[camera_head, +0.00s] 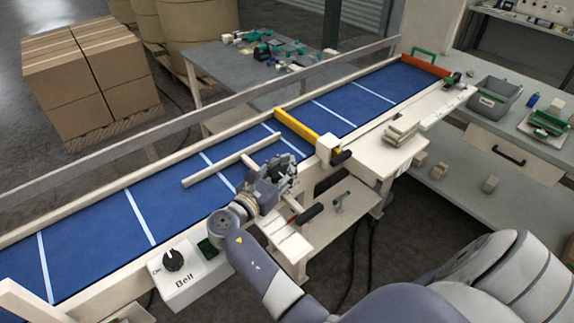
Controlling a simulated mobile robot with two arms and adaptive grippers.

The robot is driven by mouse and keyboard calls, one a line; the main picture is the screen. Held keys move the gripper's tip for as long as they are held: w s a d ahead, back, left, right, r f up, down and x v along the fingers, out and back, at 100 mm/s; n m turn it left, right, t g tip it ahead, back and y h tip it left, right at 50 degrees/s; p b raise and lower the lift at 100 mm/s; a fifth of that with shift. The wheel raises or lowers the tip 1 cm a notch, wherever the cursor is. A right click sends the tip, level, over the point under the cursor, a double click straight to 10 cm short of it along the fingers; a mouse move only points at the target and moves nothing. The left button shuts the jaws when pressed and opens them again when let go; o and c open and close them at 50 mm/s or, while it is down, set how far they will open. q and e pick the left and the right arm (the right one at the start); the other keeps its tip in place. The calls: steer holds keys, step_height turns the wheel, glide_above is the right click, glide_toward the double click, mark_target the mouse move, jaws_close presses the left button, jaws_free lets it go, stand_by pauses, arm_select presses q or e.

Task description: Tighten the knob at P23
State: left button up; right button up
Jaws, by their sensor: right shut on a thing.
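My right gripper (284,172) is at the near edge of the blue conveyor belt (90,235), at the end of a pale guide bar (215,170) that reaches over the belt. It is shut on a small part there, which I take to be the knob; the fingers hide it. I cannot read a P23 label. A pale clamp block (328,148) with a dark handle (342,157) holds a yellow bar (300,128) farther along the belt. My left gripper is not in view.
A control box marked Belt (190,280) with a black dial (172,260) stands at the near side. A dark handle with a red end (306,215) sits just below my gripper. A grey bin (494,95) is on the right bench. Cartons (85,80) stand at the back left.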

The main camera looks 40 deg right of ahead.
steer(key=shift+w+r, duration=0.1)
steer(key=shift+r, duration=0.35)
steer(key=o, duration=1.2)
steer(key=shift+a, duration=0.15)
steer(key=shift+c, duration=0.2)
steer(key=shift+a, duration=0.2)
steer(key=shift+f, duration=0.1)
steer(key=shift+d+f, duration=0.1)
steer(key=shift+d, duration=0.05)
steer(key=shift+d, duration=0.1)
steer(key=shift+t, duration=0.3)
